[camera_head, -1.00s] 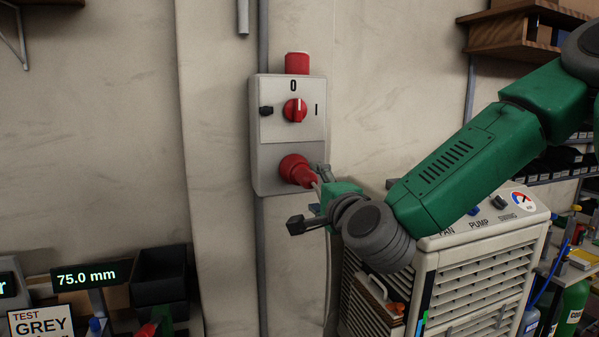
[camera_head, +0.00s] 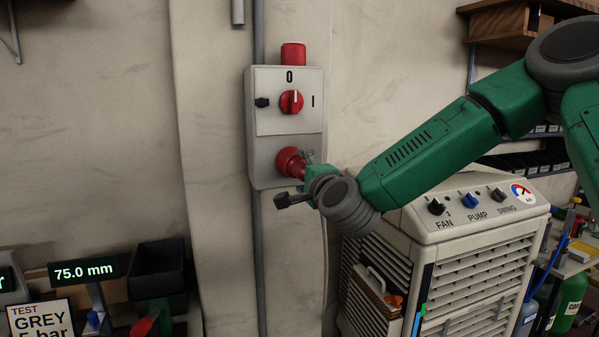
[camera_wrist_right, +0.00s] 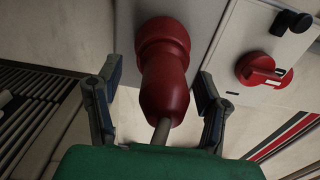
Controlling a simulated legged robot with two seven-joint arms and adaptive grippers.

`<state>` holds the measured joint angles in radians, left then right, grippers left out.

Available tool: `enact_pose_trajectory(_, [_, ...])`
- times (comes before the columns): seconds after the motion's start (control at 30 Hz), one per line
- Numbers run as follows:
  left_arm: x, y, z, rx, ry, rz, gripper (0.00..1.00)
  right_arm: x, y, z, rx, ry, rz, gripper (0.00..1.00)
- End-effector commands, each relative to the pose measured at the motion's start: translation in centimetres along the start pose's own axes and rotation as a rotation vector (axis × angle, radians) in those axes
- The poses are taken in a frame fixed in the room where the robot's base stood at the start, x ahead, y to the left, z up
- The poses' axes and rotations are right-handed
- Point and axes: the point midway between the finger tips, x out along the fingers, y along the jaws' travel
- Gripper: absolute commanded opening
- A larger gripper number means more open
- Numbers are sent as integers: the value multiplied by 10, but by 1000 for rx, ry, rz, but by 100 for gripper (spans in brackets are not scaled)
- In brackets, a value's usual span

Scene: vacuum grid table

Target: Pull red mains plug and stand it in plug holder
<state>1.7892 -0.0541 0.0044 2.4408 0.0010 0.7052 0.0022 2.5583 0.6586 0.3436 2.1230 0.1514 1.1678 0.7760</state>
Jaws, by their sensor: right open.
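The red mains plug (camera_head: 291,163) sits in the lower part of the grey wall switch box (camera_head: 259,150), with its cable end facing out. It fills the middle of the right wrist view (camera_wrist_right: 165,75), where its grey cable runs back toward my palm. My right gripper (camera_head: 296,180) is at the plug. In the right wrist view its two fingers (camera_wrist_right: 156,95) stand open on either side of the plug, with gaps on both sides. The wrist hides part of the plug in the head view. No plug holder can be made out. My left gripper is not in view.
A red rotary switch (camera_head: 291,101) is on the box above the plug. A beige cooler (camera_head: 480,225) with knobs stands right of the box, below my right arm. A 75.0 mm display (camera_head: 84,271) and a dark bin (camera_head: 157,270) are at lower left.

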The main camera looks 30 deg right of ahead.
Motion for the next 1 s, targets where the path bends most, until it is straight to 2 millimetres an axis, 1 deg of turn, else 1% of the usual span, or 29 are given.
enact_pose_trajectory(0.17, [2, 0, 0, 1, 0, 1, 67, 9, -1, 4, -4, -2, -1, 62])
enact_pose_trajectory(0.4, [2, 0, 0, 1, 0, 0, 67, 8, -3, 11, -8, -2, -2, 62])
enact_pose_trajectory(0.83, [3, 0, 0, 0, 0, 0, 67, 11, 0, 2, -1, -1, -1, 62])
enact_pose_trajectory(1.0, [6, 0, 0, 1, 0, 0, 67, 10, 0, 4, -2, -1, -1, 62])
